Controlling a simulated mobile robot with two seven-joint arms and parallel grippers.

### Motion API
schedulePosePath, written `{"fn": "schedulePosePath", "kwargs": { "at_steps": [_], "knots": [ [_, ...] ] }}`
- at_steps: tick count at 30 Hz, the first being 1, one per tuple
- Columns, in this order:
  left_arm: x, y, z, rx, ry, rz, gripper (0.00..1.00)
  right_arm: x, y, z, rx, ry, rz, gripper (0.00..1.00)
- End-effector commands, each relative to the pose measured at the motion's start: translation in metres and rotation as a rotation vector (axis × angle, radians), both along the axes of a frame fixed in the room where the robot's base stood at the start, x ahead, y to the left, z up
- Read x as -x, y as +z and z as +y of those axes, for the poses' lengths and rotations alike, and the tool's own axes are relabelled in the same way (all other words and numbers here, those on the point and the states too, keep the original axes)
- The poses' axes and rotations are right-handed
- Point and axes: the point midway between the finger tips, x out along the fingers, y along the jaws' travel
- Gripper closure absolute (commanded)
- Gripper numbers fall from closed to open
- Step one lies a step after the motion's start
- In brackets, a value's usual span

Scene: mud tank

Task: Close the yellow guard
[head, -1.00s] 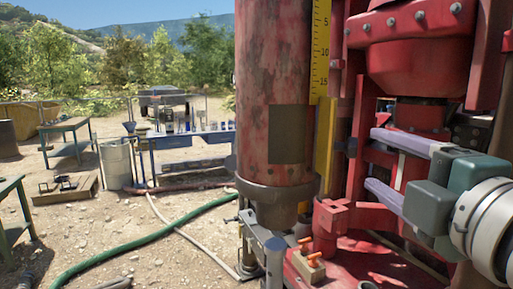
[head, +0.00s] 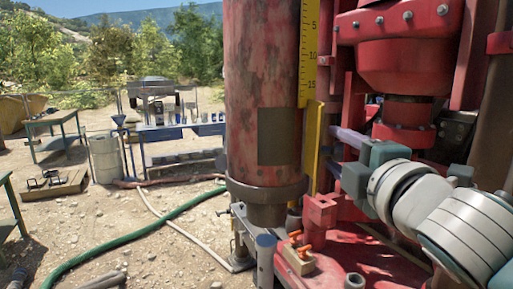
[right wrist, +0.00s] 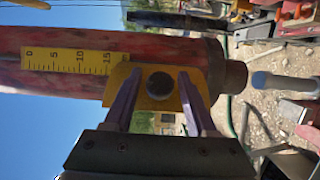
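The yellow guard (head: 313,152) is seen nearly edge-on in the head view, standing out at the right side of the red cylinder (head: 262,90). In the right wrist view the guard (right wrist: 140,97) is a yellow plate with a dark round knob (right wrist: 159,86) in its middle. My right gripper (head: 334,150) is open at the guard. In the wrist view its two purple-grey fingers (right wrist: 158,80) lie on either side of the knob with gaps. I cannot tell whether the fingertips touch the plate. My left gripper is not in view.
A yellow scale (head: 309,52) runs up the cylinder above the guard. A small block with orange taps (head: 299,255) sits on the red base below. A green hose (head: 130,243) lies on open ground at left.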

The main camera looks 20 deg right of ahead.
Motion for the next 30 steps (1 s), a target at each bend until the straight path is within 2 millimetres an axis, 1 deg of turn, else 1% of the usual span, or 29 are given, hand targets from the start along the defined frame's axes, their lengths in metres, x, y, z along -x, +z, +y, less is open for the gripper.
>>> {"fn": "schedulePosePath", "kwargs": {
  "at_steps": [1, 2, 14, 15, 30],
  "knots": [
    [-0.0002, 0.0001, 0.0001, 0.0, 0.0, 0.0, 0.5, 0.0001, -0.0001, 0.0, 0.0, 0.0, 0.0, 0.5],
    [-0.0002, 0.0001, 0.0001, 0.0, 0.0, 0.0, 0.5, 0.0001, -0.0001, 0.0, 0.0, 0.0, 0.0, 0.53],
    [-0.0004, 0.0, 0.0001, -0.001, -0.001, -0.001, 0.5, 0.0003, -0.0002, 0.0001, 0.0, 0.0, 0.001, 0.98],
    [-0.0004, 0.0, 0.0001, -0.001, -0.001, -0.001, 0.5, 0.0003, -0.0002, 0.0, 0.0, 0.0, 0.001, 1.0],
    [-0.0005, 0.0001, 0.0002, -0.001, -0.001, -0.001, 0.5, 0.0003, -0.0003, 0.0001, 0.0, 0.0, 0.001, 1.0]
  ]
}}
